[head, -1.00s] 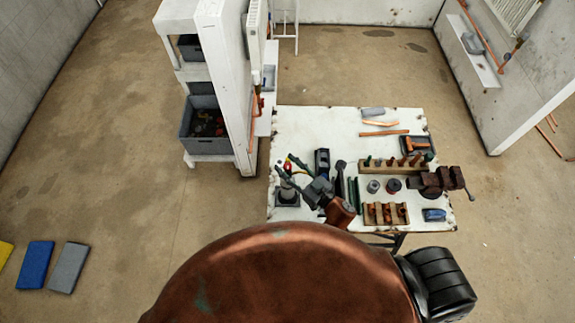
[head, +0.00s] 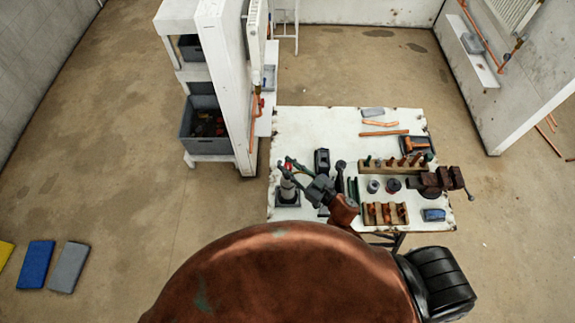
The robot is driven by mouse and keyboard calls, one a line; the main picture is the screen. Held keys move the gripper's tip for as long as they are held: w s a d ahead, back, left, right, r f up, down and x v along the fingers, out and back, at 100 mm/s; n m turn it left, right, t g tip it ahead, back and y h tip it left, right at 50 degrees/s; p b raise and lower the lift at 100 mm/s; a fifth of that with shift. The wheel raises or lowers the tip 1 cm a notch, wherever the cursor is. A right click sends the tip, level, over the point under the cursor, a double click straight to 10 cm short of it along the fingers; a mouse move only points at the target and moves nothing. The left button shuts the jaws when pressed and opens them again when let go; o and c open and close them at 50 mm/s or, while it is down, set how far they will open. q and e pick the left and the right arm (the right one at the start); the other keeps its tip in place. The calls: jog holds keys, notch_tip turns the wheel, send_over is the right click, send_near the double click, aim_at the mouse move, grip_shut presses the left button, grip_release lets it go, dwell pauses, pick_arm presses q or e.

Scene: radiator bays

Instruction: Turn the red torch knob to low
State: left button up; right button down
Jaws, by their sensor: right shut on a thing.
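The torch (head: 287,190) is a grey cylinder standing upright on a dark square base at the left front corner of the white workbench (head: 300,130). Its red knob (head: 289,168) is a small red spot at the top. My right gripper (head: 287,167) reaches in from the front right, its dark fingers on either side of the knob and shut on it. The fingers partly cover the knob, and its setting cannot be read at this size. My left gripper is not in view.
A black block (head: 322,161) stands just right of the torch. A wooden rack of tools (head: 394,166), a fittings tray (head: 385,214) and a vise (head: 440,181) fill the bench's right side. A white partition (head: 228,90) rises beyond its left edge. The bench's back left is clear.

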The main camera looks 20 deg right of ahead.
jog(key=n+g+y, duration=0.2)
jog(key=y, duration=0.1)
jog(key=shift+w+d, duration=0.1)
jog(key=shift+d, duration=0.05)
jog(key=shift+f+n+g+y, duration=0.1)
jog(key=shift+n+g+y, duration=0.7)
jog(key=shift+n+g, duration=0.3)
jog(key=shift+n+g+y+b, duration=0.4)
jog(key=shift+n+g+b, duration=0.1)
jog(key=shift+g+b, duration=0.1)
jog(key=n+g+y+b, duration=0.1)
jog(key=n+g+b, duration=0.1)
jog(key=g+b, duration=0.1)
jog(key=n+g+y+b, duration=0.1)
jog(key=n+g+b, duration=0.1)
jog(key=g+b, duration=0.1)
jog(key=shift+f+g+y, duration=0.15)
jog(key=shift+g+y, duration=0.15)
jog(key=shift+g, duration=0.1)
jog(key=shift+r+n+g+b, duration=0.2)
jog(key=shift+n+g+b, duration=0.8)
jog(key=shift+g+b, duration=0.15)
jog(key=c, duration=1.6)
grip_release()
